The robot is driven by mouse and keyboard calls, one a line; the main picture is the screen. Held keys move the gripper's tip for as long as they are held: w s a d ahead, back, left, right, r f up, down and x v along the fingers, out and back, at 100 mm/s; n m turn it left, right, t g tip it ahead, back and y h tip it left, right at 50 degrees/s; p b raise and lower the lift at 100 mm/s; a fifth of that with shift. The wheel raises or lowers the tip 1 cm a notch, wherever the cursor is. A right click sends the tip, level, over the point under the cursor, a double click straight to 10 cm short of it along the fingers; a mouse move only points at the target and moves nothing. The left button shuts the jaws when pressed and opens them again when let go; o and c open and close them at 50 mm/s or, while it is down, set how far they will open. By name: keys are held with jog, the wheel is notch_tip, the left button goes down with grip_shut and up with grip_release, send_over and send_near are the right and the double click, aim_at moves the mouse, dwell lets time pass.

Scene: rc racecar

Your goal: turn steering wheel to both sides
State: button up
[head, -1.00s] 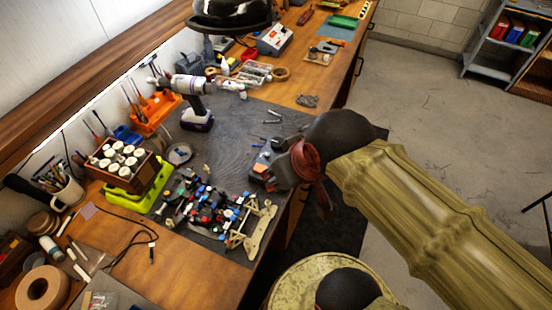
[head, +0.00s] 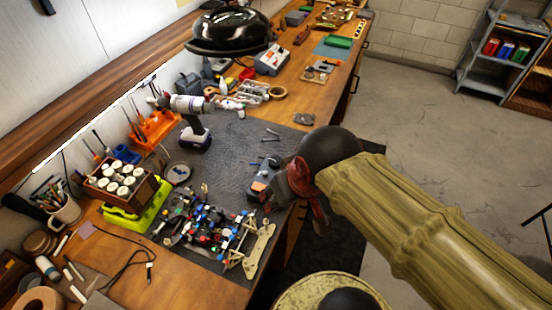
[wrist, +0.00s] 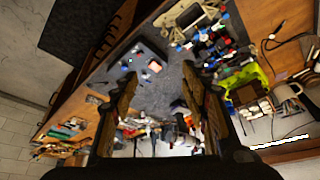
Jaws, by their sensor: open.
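A grey-black device with an orange patch (head: 262,183), perhaps the controller, lies on the dark mat near the bench's front edge. I cannot make out a steering wheel on it. In the wrist view a dark device with a pale orange patch (wrist: 154,66) shows between my fingers, beyond them. My gripper (wrist: 168,98) is open and empty, its two fingers wide apart. In the head view my dark red wrist (head: 305,188) is just right of the device; the fingertips are hard to make out. The car chassis (head: 212,226), with blue and red parts, is on the mat left of it.
The mat's middle is mostly clear. A round stool (head: 325,290) stands below the bench.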

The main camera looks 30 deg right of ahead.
jog(key=shift+o, duration=1.1)
jog(key=w+d+f+m+g+p, duration=0.2)
jog(key=w+d+f+g, duration=0.2)
jog(key=w, duration=0.6)
notch_tip(320, 180, down, 2)
jog(key=shift+w+d+f+p, duration=0.15)
jog(key=shift+d+p, duration=0.25)
jog(key=shift+d, duration=0.3)
jog(key=m+g+p, duration=0.2)
jog(key=m, duration=0.1)
send_over(275, 161)
jog(key=s, duration=0.4)
jog(key=f, duration=1)
jog(key=shift+w+a+f, duration=0.2)
jog(key=shift+a, duration=0.1)
jog(key=shift+m+t, duration=0.5)
jog(key=shift+m, duration=0.1)
jog(key=w, duration=0.1)
jog(key=w+r, duration=0.1)
jog(key=w+d, duration=0.1)
jog(key=w, duration=0.1)
jog(key=shift+r, duration=0.35)
jog(key=shift+s+a, duration=0.1)
jog(key=shift+s, duration=0.05)
jog(key=shift+f+m, duration=0.25)
jog(key=shift+m, duration=0.05)
jog(key=shift+f+b, duration=0.7)
jog(key=shift+f, duration=2.9)
jog(key=shift+c, duration=0.8)
jog(key=c, duration=1)
